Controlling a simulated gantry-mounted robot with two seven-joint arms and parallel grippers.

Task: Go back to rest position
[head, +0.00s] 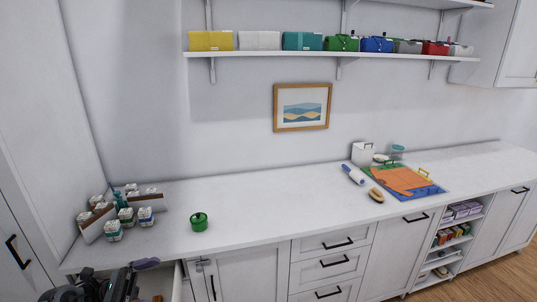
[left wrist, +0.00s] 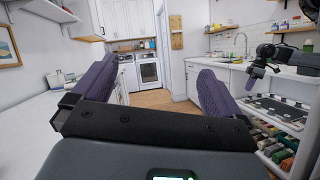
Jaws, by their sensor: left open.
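My left gripper (head: 140,270) comes in at the lower left corner of the head view, near the counter's front edge. One purple finger shows there beside the dark wrist. In the left wrist view the left gripper (left wrist: 155,72) has its two purple fingers wide apart, with nothing between them. A dark arm with a purple fingertip, which looks like my right gripper (left wrist: 256,76), shows at the right of the left wrist view. Whether its fingers are open cannot be seen. The head view does not show it.
A white counter (head: 260,210) holds a green pot (head: 199,222), several small jars (head: 113,231) at left and an orange board (head: 402,180) at right. A pulled-out drawer (head: 187,287) is near the left gripper. The left wrist view shows a washer-dryer pair (left wrist: 148,70) far off and open floor.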

